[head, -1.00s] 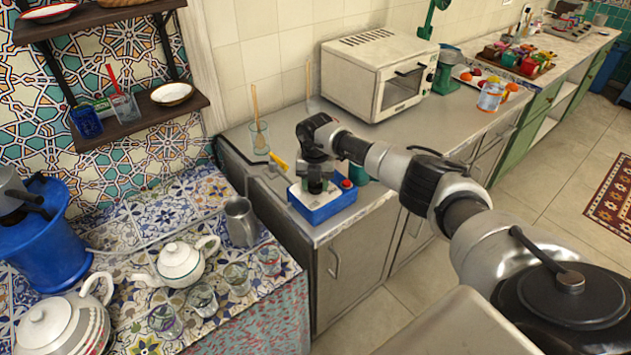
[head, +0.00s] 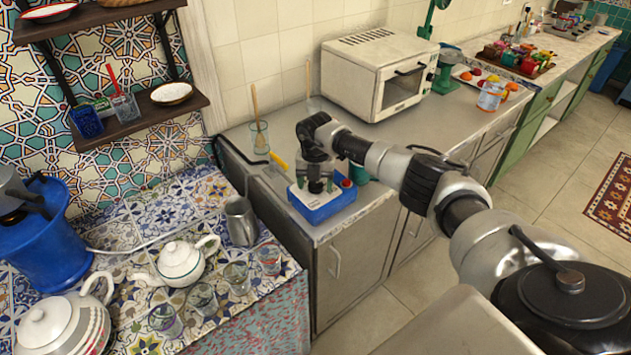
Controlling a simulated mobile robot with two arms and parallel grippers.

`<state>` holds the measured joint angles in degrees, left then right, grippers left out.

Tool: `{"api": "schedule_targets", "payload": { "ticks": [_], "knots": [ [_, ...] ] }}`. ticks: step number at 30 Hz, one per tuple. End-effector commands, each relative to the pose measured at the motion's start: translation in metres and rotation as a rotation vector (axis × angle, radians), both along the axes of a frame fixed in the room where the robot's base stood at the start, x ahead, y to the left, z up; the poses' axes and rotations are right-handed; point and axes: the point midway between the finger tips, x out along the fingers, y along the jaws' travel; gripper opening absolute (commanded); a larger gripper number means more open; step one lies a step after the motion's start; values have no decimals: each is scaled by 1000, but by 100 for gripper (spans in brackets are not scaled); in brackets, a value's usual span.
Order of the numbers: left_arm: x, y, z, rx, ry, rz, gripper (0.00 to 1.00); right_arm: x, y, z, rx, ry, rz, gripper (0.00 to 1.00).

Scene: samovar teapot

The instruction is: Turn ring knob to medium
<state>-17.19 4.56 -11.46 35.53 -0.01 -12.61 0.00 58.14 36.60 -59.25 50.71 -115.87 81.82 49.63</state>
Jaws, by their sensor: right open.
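A small blue appliance with a white top (head: 325,209) sits on the steel counter near its front left corner. A small red round part (head: 347,183) shows on its right side; I cannot tell whether this is the ring knob. My right gripper (head: 315,187) points down over the white top, left of the red part. Its two fingers are apart, with nothing seen between them. I cannot tell whether the fingertips touch the top. The gripper hides part of the top. My left gripper is not in view.
A glass with a wooden stick (head: 260,137) and a yellow-handled item (head: 279,161) are behind left. A metal jug (head: 241,221), teapot (head: 180,262) and glasses stand on the tiled table at left. A white oven (head: 378,75) stands behind. Counter right of the appliance is mostly clear.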

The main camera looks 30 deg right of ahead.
Motion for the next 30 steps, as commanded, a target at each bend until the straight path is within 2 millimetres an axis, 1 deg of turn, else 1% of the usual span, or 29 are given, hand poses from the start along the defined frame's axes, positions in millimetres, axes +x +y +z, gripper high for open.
{"api": "schedule_targets", "payload": {
  "ticks": [2, 5, 8, 15, 18, 21, 25, 30],
  "knots": [
    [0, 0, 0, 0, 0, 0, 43, 0, 0, 1, 0, 0, 0, 68],
    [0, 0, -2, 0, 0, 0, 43, 1, 0, 8, 0, -3, 1, 68],
    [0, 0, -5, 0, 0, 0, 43, 1, -1, 23, 0, -5, 1, 68],
    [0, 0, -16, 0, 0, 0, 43, 1, -1, 71, -1, -4, 0, 68],
    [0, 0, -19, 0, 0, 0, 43, 1, 0, 88, 0, -4, 0, 68],
    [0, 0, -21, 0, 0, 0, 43, 1, 0, 100, 0, -3, 0, 68],
    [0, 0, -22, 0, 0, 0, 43, 0, 0, 107, 0, 0, 0, 68],
    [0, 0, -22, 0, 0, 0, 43, 0, 0, 108, 0, 0, 0, 68]
  ]
}}
